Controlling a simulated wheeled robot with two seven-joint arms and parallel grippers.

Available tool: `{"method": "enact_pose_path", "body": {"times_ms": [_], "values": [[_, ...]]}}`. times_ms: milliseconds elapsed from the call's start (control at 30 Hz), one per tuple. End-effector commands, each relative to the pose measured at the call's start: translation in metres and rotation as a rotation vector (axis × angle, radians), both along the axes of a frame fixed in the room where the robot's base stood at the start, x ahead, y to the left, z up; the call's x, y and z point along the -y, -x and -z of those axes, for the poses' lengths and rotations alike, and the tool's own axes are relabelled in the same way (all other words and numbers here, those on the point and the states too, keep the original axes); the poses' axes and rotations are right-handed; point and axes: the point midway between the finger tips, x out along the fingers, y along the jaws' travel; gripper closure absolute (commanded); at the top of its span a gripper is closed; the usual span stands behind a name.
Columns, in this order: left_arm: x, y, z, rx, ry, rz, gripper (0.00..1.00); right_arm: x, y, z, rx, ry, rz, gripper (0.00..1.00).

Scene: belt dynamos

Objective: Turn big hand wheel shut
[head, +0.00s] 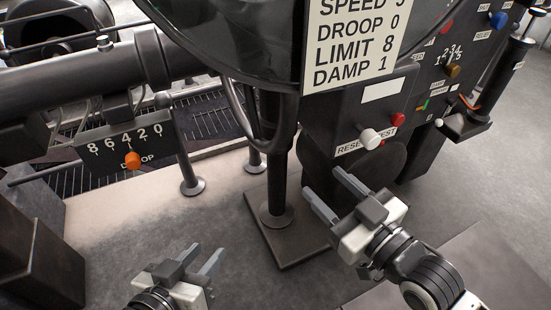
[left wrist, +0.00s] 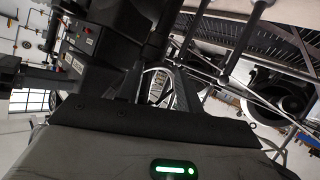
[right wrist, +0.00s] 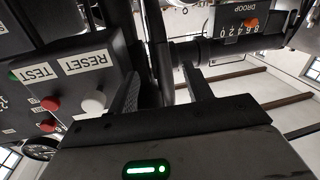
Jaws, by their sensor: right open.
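A dark curved rim, probably the big hand wheel (head: 235,108), shows in the head view below the large round dark housing, beside the black post. Its upper part is hidden behind the housing, so I cannot tell its turn position. My right gripper (head: 322,180) is open and empty, right of the post and below the rim, apart from both. Its spread fingers also show in the right wrist view (right wrist: 163,85). My left gripper (head: 204,252) is low at the front, open and empty, well below the rim. Its fingers also show in the left wrist view (left wrist: 158,88).
A black post (head: 278,180) stands on a square floor plate (head: 285,237). A control box with a white reset knob (head: 370,139) and a red test knob (head: 397,119) is right of it. The droop scale (head: 125,135) is at left. The floor between is mostly clear.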

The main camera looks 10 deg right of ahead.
Motion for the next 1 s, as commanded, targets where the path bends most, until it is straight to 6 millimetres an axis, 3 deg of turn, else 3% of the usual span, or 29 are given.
{"method": "enact_pose_path", "body": {"times_ms": [267, 700, 1000], "values": [[0.002, 0.0, -0.001, 0.02, 0.013, 0.006, 0.64, -0.013, -0.024, -0.002, 0.021, -0.004, -0.006, 0.5], [0.007, 0.001, -0.01, 0.098, 0.056, 0.012, 0.64, -0.056, -0.107, 0.0, 0.016, -0.004, -0.006, 0.5], [0.009, 0.001, -0.013, 0.108, 0.098, 0.011, 0.64, -0.072, -0.138, 0.0, 0.015, -0.001, -0.005, 0.5]]}}
